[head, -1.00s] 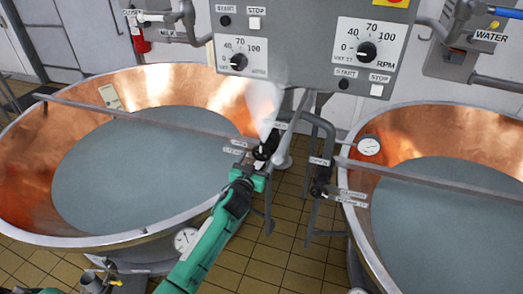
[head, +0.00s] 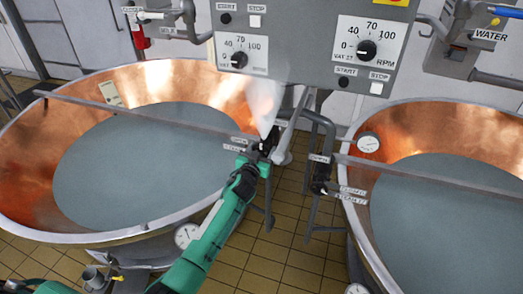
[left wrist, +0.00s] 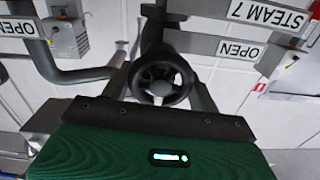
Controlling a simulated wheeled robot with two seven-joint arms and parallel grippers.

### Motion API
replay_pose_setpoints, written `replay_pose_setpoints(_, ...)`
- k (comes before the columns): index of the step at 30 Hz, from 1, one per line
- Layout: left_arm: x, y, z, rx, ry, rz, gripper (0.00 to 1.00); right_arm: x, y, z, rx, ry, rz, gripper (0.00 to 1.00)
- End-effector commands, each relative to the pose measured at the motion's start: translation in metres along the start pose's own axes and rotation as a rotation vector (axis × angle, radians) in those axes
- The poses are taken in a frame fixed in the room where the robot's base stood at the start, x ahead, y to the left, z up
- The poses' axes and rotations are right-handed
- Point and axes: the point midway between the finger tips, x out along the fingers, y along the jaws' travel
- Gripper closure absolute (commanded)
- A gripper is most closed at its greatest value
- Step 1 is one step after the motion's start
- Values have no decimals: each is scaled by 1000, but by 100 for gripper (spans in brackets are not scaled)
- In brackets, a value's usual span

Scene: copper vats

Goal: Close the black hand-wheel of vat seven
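The black hand-wheel (left wrist: 160,78) is in the middle of the left wrist view, just beyond the dark front edge of my left gripper (left wrist: 155,118). Upside-down labels reading STEAM 7 (left wrist: 268,14) and OPEN (left wrist: 240,50) are beside it. In the head view my green left gripper (head: 260,160) is at the valve by the right rim of the left copper vat (head: 85,238). There the wheel is small and mostly hidden by the gripper. The fingertips are not clear, and I cannot tell whether they touch the wheel. My right gripper is not in view.
A white steam plume (head: 265,100) rises at the valve. A grey control panel (head: 300,45) hangs above. A second copper vat (head: 500,118) and another valve (head: 320,188) are to the right. Grey pipes surround the valve. Tiled floor (head: 285,245) shows between the vats.

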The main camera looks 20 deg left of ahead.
Motion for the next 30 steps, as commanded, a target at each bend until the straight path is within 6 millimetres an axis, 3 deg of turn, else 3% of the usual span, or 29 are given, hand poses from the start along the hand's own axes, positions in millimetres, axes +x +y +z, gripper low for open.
replay_pose_setpoints(5, 0, 0, 1, 20, 0, 1, 62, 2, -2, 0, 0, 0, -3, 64)
replay_pose_setpoints(15, 0, 1, 1, 239, 0, 1, 62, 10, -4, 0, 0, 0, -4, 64)
replay_pose_setpoints(26, 0, 1, 0, 263, 0, 0, 62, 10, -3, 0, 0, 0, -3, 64)
replay_pose_setpoints(27, 0, 1, 0, 263, 0, 0, 32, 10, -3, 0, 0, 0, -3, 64)
replay_pose_setpoints(30, 0, 1, 0, 262, 0, 0, 18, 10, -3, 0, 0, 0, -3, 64)
